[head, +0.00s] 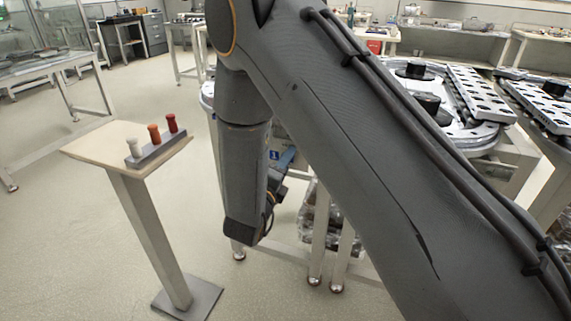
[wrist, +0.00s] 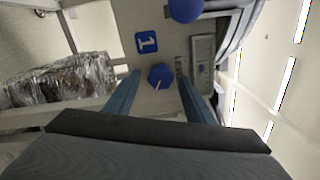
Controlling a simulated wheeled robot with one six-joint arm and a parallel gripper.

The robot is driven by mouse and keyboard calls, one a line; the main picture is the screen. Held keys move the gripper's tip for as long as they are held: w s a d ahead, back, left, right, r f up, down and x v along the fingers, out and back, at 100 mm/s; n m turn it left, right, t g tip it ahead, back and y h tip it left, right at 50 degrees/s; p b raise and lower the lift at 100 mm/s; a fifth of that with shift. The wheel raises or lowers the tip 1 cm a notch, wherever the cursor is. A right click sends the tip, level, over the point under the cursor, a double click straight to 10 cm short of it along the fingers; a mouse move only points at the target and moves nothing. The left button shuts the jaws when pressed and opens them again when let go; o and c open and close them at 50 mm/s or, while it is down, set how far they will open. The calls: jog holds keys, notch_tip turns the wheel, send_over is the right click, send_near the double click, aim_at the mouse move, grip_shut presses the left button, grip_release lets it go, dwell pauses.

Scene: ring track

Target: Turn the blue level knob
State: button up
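The blue level knob (wrist: 160,76) shows in the wrist view, with a pale pointer line on its face. It sits on a pale panel beside a blue label marked "1" (wrist: 146,43). My gripper (wrist: 158,80) is open, its two blue fingers on either side of the knob in the picture. I see gaps between the fingers and the knob; how deep the tips reach is unclear. In the head view my arm hides the knob, but the "1" label (head: 274,155) and a blue finger of my gripper (head: 286,160) show.
A blue ball-shaped part (wrist: 185,10) and a grey plate (wrist: 203,60) are near the knob. A foil-wrapped bundle (wrist: 60,80) lies to the left. In the head view, a pedestal (head: 95,148) holds white, orange and red pegs. Open floor lies around it.

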jog(key=shift+s+a, duration=0.1)
jog(key=v, duration=0.7)
jog(key=shift+s, duration=0.3)
jog(key=d+r+n+g+y+p, duration=0.45)
jog(key=d+n+g+y, duration=0.2)
jog(key=n, duration=0.45)
jog(key=s+d+r+n+g+p, duration=0.3)
jog(key=s+d+n, duration=0.4)
jog(key=s, duration=0.5)
jog(key=s+d+r+n+g+p, duration=0.3)
jog(key=s+d+r+n+g, duration=0.2)
jog(key=s, duration=0.8)
jog(key=d+n+g, duration=0.2)
jog(key=d, duration=0.2)
jog(key=shift+r+g, duration=0.15)
jog(key=shift+g, duration=0.1)
